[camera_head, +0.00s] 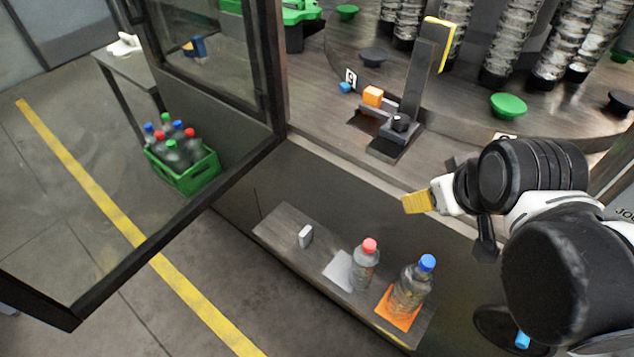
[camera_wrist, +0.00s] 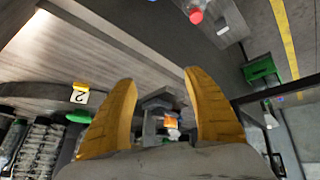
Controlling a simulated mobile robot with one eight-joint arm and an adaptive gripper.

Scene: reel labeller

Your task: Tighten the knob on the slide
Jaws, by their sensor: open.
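The slide (camera_head: 388,135) is a dark base with an upright post, fixed near the front edge of the machine deck. A small black knob (camera_head: 400,121) sits at the foot of the post, beside an orange block (camera_head: 373,96). My gripper (camera_head: 410,203) has yellow fingers and is in front of the deck edge, apart from the knob. In the wrist view my gripper (camera_wrist: 159,76) is open with nothing between its fingers.
Dark discs and a green disc (camera_head: 508,106) lie on the deck, with clear stacked columns behind. A shelf (camera_head: 285,232) below holds a red-capped bottle (camera_head: 365,265) and a blue-capped bottle (camera_head: 411,287). An open door frame (camera_head: 265,62) stands left; a green crate (camera_head: 190,178) is on the floor.

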